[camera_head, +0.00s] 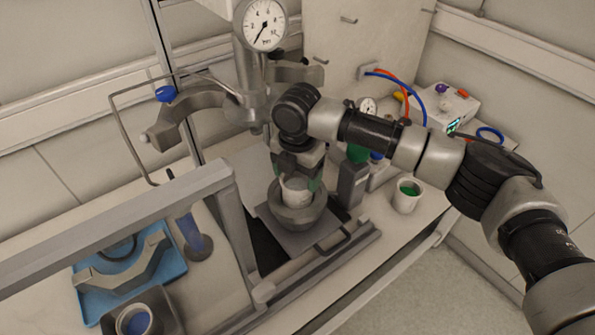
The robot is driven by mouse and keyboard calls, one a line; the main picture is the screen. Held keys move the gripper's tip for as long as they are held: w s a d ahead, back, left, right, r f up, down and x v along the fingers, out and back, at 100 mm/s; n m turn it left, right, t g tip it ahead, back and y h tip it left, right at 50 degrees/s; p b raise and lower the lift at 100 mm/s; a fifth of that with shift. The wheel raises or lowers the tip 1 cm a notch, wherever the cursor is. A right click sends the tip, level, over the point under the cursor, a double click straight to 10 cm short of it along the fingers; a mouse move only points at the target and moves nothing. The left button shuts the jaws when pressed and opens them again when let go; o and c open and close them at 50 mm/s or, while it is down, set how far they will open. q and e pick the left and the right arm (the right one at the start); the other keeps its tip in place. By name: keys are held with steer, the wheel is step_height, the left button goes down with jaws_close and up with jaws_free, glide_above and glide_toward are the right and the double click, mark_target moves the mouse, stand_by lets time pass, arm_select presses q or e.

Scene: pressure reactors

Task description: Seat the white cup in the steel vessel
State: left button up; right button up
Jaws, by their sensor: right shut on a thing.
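The white cup (296,190) is between the fingers of my right gripper (298,180), which points down and is shut on it. The cup is at the mouth of the steel vessel (298,216), a round grey pot on a dark square plate. The cup's lower part is hidden by the vessel's near rim. I cannot tell whether it rests on anything inside. The gripper covers the cup's top. My left gripper is not in view.
A reactor head with a pressure gauge (263,25) stands just behind and above my right wrist. A grey frame bar (110,232) crosses the left. A blue tray (167,270) holds a metal clamp part. Another white cup with green contents (406,197) stands right.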

steer(key=shift+f+p, duration=0.25)
steer(key=shift+p, duration=0.1)
stand_by(0.4)
steer(key=o, duration=1.3)
step_height(320, 180, up, 11)
steer(key=b, duration=0.2)
steer(key=shift+s+f, duration=0.1)
steer(key=shift+f, duration=0.1)
